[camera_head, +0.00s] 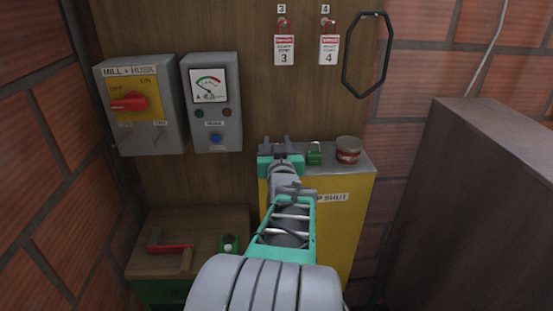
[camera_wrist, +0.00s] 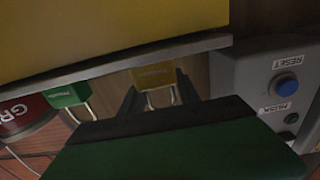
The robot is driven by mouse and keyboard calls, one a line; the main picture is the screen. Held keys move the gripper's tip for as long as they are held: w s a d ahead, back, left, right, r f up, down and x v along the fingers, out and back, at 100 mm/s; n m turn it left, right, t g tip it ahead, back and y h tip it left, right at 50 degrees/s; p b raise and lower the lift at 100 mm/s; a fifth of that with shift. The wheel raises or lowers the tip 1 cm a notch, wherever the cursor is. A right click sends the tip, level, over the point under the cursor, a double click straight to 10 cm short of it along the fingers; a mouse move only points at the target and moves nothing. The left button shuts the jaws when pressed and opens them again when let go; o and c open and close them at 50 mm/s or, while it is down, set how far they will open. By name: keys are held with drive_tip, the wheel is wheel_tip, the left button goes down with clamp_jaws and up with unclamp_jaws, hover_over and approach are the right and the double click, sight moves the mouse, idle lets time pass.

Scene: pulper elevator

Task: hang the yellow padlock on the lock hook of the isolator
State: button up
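The yellow padlock (camera_wrist: 154,75) shows in the wrist view at the edge of the yellow cabinet's top, its shackle pointing down in this turned picture. My gripper (camera_head: 277,143) is over the left part of the cabinet top in the head view. Its two dark fingers (camera_wrist: 158,98) stand apart on either side of the padlock's shackle, with a gap visible; the grip looks open. My gripper hides the yellow padlock in the head view. The isolator (camera_head: 141,104), labelled MILL + HUSK, is on the wall at left, with a red handle at OFF. Its lock hook is too small to tell.
A green padlock (camera_head: 314,154) and a grease tin (camera_head: 348,149) stand right of my gripper on the yellow cabinet (camera_head: 355,215). A grey meter box (camera_head: 211,102) is beside the isolator. A wooden box (camera_head: 188,265) is below. A large brown cabinet (camera_head: 475,200) is at right.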

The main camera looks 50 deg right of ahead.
clamp_jaws()
drive_tip(key=shift+r, duration=0.1)
idle(0.3)
